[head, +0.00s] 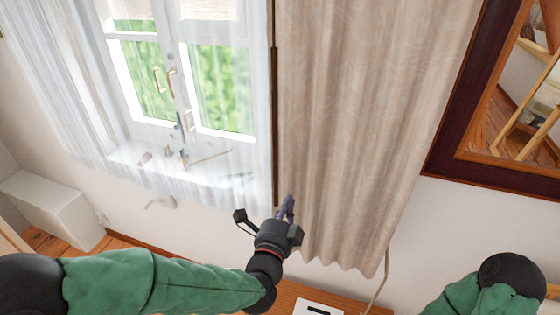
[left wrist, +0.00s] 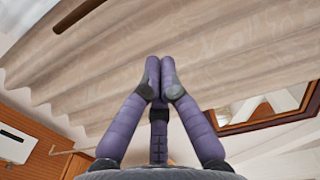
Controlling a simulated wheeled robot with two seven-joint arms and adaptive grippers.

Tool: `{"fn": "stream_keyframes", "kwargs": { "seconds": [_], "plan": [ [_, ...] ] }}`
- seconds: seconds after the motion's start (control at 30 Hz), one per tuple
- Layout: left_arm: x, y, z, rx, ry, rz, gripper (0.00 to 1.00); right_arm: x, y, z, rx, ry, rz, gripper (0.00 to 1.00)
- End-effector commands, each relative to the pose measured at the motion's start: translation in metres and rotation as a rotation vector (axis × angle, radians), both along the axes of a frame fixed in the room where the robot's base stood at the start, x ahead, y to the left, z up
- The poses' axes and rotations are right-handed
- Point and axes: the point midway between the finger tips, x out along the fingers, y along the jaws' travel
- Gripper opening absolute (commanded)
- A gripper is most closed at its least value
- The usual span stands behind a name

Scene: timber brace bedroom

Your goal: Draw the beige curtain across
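The beige curtain (head: 345,110) hangs in folds to the right of the window, gathered between the window and the mirror; its lower hem is uneven. It also fills much of the left wrist view (left wrist: 225,55). A dark upright rod (head: 274,125) runs along its left edge. My left gripper (head: 288,207) is at the curtain's lower left edge, just below the rod's lower end. In the left wrist view its purple fingers (left wrist: 161,75) are together at the tips, in front of the curtain; I see no cloth between them. My right gripper is out of view.
A sheer white curtain (head: 75,85) hangs over the window (head: 180,75), with small items on its sill. A dark-framed mirror (head: 450,130) is on the wall at right. A wooden surface with a white item (head: 318,308) lies below the curtain. A white box-like unit (head: 55,210) stands at left.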

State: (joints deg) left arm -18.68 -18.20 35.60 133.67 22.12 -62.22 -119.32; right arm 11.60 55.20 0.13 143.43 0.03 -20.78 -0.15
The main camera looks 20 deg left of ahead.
Motion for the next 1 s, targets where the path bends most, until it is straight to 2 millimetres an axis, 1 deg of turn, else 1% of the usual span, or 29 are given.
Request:
{"fn": "stream_keyframes", "kwargs": {
  "seconds": [0.03,0.07,0.17,0.27,0.77,0.83,1.0],
  "plan": [
    [-0.001,0.001,0.007,0.011,-0.010,0.003,0.00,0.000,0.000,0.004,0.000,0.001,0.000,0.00],
    [-0.001,0.001,0.008,0.017,-0.013,0.005,0.00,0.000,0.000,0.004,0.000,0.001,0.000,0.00],
    [0.004,0.001,0.009,0.025,-0.017,0.007,0.00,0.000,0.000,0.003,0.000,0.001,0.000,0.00],
    [0.016,0.002,0.008,0.024,-0.014,0.008,0.00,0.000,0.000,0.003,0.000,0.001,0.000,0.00],
    [0.101,0.003,0.008,0.021,-0.014,0.007,0.00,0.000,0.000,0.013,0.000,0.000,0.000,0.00],
    [0.102,0.016,0.009,0.022,-0.015,0.011,0.00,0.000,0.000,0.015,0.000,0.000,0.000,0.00],
    [0.106,0.033,0.009,0.021,-0.015,0.008,0.00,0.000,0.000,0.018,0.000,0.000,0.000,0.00]
  ]
}}
